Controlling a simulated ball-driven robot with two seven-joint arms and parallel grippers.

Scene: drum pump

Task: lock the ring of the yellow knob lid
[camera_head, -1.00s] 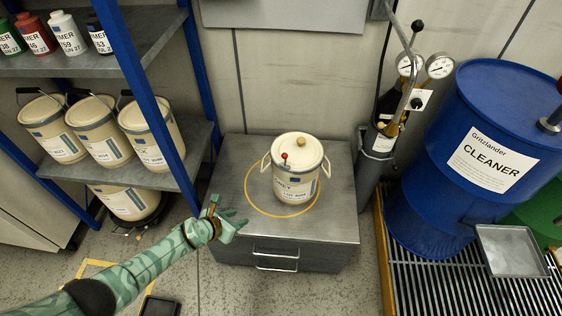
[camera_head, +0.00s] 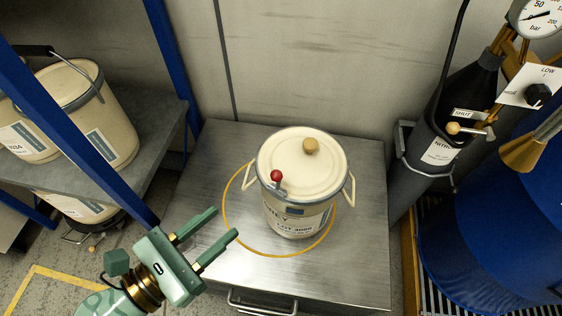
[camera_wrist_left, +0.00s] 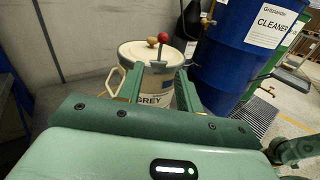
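A cream bucket (camera_head: 291,215) stands upright on a grey metal cabinet top, inside a yellow circle. Its cream lid (camera_head: 290,168) carries a yellow-tan knob (camera_head: 310,146) near the back. A red-balled lever (camera_head: 276,175) sits at the lid's grey ring (camera_head: 318,200) on the front left. My left gripper (camera_head: 221,223) is open and empty, in front and to the left of the bucket, apart from it. In the left wrist view the bucket (camera_wrist_left: 151,86) and the red ball (camera_wrist_left: 163,38) show ahead, beyond the two spread fingers. My right gripper is not in view.
The cabinet top (camera_head: 350,255) is bare around the bucket. A blue shelf post (camera_head: 75,115) and shelved buckets (camera_head: 92,110) stand at the left. A gas cylinder (camera_head: 432,150) with gauges and a blue drum (camera_head: 490,235) stand at the right.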

